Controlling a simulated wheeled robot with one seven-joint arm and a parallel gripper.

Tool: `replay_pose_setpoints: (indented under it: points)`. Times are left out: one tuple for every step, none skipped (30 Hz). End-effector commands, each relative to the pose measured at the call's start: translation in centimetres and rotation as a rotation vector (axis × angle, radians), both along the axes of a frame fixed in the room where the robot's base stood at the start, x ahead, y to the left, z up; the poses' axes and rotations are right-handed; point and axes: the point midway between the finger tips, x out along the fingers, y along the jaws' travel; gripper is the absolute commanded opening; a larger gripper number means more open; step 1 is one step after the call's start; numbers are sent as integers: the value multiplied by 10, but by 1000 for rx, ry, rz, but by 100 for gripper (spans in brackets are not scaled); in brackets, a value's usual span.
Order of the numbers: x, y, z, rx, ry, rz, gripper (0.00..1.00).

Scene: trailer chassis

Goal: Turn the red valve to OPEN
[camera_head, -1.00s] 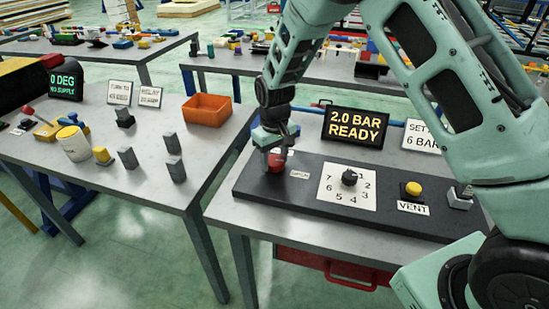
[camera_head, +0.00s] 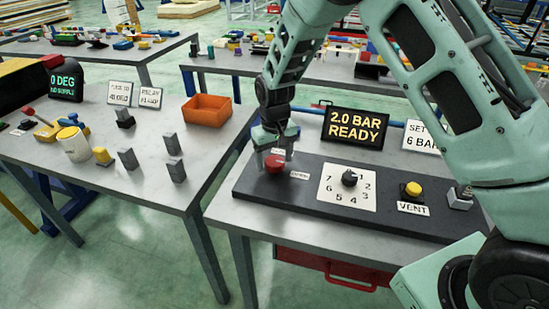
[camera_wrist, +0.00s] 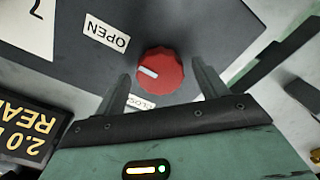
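The red valve (camera_head: 274,164) is a round ribbed knob at the left end of the dark panel (camera_head: 305,200). In the wrist view the red valve (camera_wrist: 168,76) has a white mark pointing left and slightly up, roughly toward the OPEN label (camera_wrist: 105,33). A second label (camera_wrist: 141,102), reading CLOS-, is partly hidden by my gripper. My gripper (camera_head: 277,150) is open and empty, just above and behind the knob. In the wrist view its two fingers stand apart on either side of the knob, with visible gaps.
A display (camera_head: 355,127) reads 2.0 BAR READY behind the panel. A numbered dial (camera_head: 349,178), a yellow VENT button (camera_head: 413,189) and a grey switch (camera_head: 460,196) lie to the right. An orange bin (camera_head: 207,110) stands on the left table.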

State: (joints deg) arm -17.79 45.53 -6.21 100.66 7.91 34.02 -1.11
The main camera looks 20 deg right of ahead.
Motion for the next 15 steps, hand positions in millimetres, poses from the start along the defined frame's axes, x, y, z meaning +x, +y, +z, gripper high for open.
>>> replay_pose_setpoints:
  points:
    - [0,0,0,0,1,1,72]
    - [0,0,-1,0,1,1,72]
    - [-1,0,-1,0,2,1,72]
    - [-1,0,-1,0,2,1,72]
    - [-1,0,-1,0,2,1,72]
    - [-1,0,-1,0,2,2,72]
    - [-1,0,0,0,2,2,72]
    - [-1,0,0,0,2,2,72]
    - [-1,0,2,0,2,2,72]
    - [-1,0,5,0,2,2,72]
    - [0,0,7,0,1,3,72]
    - [0,0,13,0,-1,3,72]
    - [0,0,17,0,-1,3,72]
    - [0,0,23,0,-1,3,72]
    - [0,0,31,0,-3,3,72]
